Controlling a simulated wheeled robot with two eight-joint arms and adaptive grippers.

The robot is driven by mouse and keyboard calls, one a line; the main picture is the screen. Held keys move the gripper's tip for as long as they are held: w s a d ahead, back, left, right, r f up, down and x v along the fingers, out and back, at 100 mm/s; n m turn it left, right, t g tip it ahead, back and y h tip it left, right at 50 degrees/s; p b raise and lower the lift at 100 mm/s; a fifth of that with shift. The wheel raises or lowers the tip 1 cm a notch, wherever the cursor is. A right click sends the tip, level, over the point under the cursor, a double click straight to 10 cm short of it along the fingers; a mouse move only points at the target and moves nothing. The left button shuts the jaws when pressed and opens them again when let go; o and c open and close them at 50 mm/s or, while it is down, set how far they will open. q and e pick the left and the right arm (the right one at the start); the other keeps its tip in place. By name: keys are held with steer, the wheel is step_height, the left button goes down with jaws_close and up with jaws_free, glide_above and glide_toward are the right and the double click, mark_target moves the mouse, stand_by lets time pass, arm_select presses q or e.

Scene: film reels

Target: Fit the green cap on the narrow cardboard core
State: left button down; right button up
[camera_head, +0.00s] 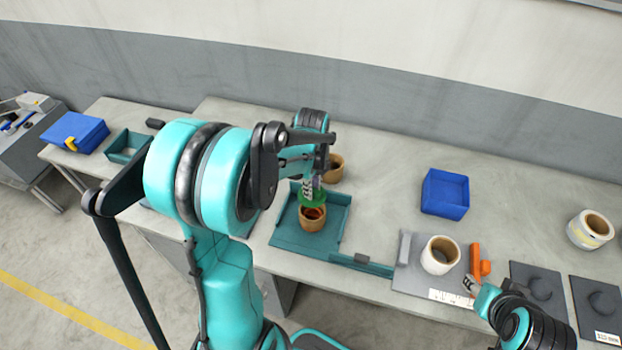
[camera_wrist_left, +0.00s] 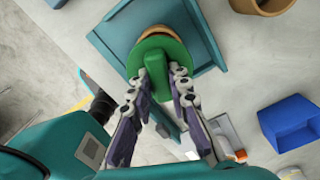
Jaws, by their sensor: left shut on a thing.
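The green cap (camera_head: 318,199) is between the fingers of my left gripper (camera_head: 314,185), which is shut on it. The cap is at the far rim of a brown cardboard core (camera_head: 312,223) standing on a teal tray (camera_head: 290,241); part of the core's opening still shows. In the left wrist view the cap (camera_wrist_left: 157,57) covers most of this core, whose edge (camera_wrist_left: 207,38) shows past it. I cannot tell whether they touch. A second cardboard core (camera_head: 335,168) stands behind, partly hidden by my left arm. My right gripper (camera_head: 470,285) is at the lower right, too small to read.
A blue bin (camera_head: 445,194) stands on the table right of the tray. A white roll (camera_head: 440,256) stands on a grey plate near an orange object (camera_head: 475,262). Another white roll (camera_head: 590,230) is far right. The table between tray and blue bin is clear.

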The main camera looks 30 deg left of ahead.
mark_target(313, 200)
arm_select(q)
steer(key=shift+s+d, duration=0.15)
steer(key=shift+s, duration=0.05)
steer(key=shift+w+f+b, duration=0.2)
steer(key=shift+f+b, duration=0.3)
steer(key=shift+f, duration=0.2)
steer(key=shift+f+b, duration=1.7)
steer(key=shift+f, duration=0.6)
steer(key=shift+f+b, duration=0.6)
steer(key=shift+b, duration=0.05)
steer(key=c, duration=1.7)
jaws_free()
steer(key=shift+r, duration=0.15)
